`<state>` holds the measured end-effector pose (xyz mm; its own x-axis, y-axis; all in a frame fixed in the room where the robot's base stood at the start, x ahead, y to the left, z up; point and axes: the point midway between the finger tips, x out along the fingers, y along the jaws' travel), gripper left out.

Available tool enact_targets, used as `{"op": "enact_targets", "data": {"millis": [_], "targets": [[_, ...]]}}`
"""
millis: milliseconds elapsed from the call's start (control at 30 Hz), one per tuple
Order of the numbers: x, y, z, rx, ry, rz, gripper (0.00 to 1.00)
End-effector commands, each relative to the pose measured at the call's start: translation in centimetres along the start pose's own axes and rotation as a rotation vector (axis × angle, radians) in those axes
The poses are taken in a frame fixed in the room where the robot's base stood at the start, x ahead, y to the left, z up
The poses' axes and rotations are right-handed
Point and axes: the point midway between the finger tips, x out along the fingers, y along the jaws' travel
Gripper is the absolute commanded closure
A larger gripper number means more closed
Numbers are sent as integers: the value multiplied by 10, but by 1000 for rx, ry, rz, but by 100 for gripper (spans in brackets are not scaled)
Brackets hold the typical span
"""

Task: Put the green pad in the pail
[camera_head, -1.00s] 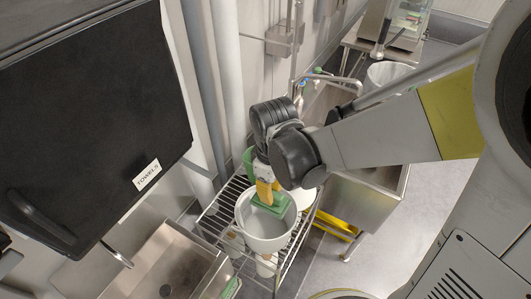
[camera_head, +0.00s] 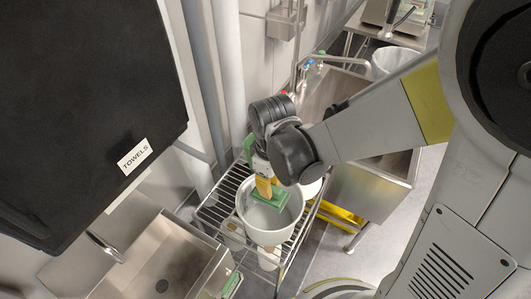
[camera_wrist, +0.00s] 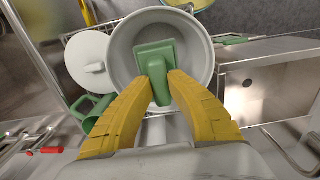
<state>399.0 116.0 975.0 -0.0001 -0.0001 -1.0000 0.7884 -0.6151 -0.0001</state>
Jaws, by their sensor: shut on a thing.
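The green pad (camera_head: 268,198) has a flat base and an upright green handle (camera_wrist: 157,82). My gripper (camera_head: 264,187) is shut on the handle with its yellow fingers. The pail (camera_head: 268,236) is a light grey round container standing on a wire rack. In the wrist view, the pad's base (camera_wrist: 155,53) shows within the ring of the pail's rim (camera_wrist: 112,50). The pad is over or just inside the mouth; I cannot tell its exact height. The pad and gripper hide part of the pail's inside.
The wire rack (camera_head: 212,212) also bears a white lid-like disc (camera_wrist: 88,62) and a green container (camera_wrist: 92,108). Steel sinks stand on both sides (camera_head: 150,262) (camera_head: 375,190). A black towel box (camera_head: 95,95) hangs at left, with pipes behind the rack.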

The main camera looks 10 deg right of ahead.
Motion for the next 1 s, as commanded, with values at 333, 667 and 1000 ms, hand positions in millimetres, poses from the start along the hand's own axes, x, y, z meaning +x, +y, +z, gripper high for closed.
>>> {"op": "enact_targets", "data": {"millis": [333, 667, 1000], "targets": [[33, 0, 0, 0, 0, 0, 100], [32, 0, 0, 0, 0, 0, 63], [32, 0, 0, 0, 0, 0, 60]]}}
